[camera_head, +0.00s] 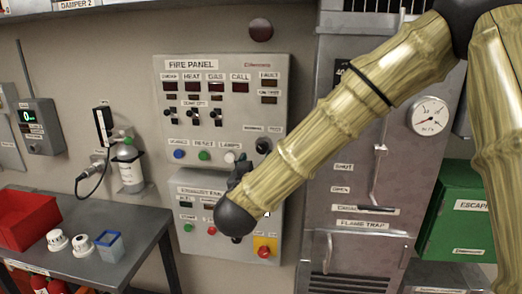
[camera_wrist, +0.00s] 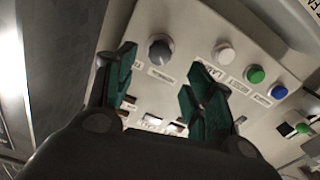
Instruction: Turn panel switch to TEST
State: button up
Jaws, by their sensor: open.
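The fire panel (camera_head: 215,135) is a light grey box on the wall. Its switch, a dark round knob (camera_head: 263,146), is at the lower right below small labels whose wording is hard to read. In the wrist view, where the panel looks turned over, the knob (camera_wrist: 160,50) shows as a grey disc with a lighter edge. My gripper (camera_head: 240,172) is just below and left of the knob in the head view, partly hidden by my arm. In the wrist view my gripper (camera_wrist: 157,72) has its green fingers apart and empty, with the knob beyond the gap, apparently untouched.
White, green and blue buttons sit beside the knob; the white button (camera_wrist: 224,54) is closest. An exhaust panel (camera_head: 185,190) is directly below, partly behind my arm. A metal cabinet (camera_head: 335,130) stands at right. A table (camera_head: 140,225) with a red bin (camera_head: 25,215) is at lower left.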

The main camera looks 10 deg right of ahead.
aim_at(262, 150)
jog(key=p+x, duration=0.2)
jog(key=x, duration=0.6)
jog(key=shift+f, duration=0.1)
jog(key=c, duration=1)
